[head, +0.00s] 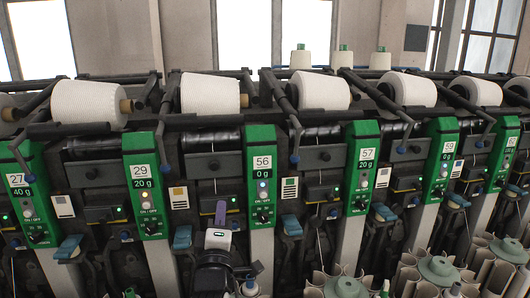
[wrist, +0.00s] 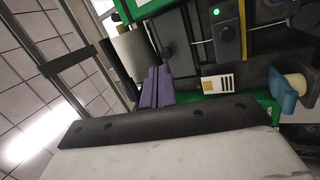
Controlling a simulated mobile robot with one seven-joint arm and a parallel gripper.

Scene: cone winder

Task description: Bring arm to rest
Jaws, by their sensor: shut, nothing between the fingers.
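My gripper (head: 221,211) shows in the head view at bottom centre, in front of the lower part of the cone winder, just left of the green panel marked 56 (head: 263,190). Its purple fingers point upward. In the wrist view the purple fingers (wrist: 157,87) lie together, shut, with nothing seen between them. The white and black wrist of my arm is below them in the head view. The rest of the arm is mostly out of sight.
A row of winder units carries white yarn cones, including one above the gripper (head: 209,93). Green panels, black levers and blue handles (head: 182,238) jut out on both sides. Cardboard tubes and green-topped holders (head: 438,270) stand at lower right.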

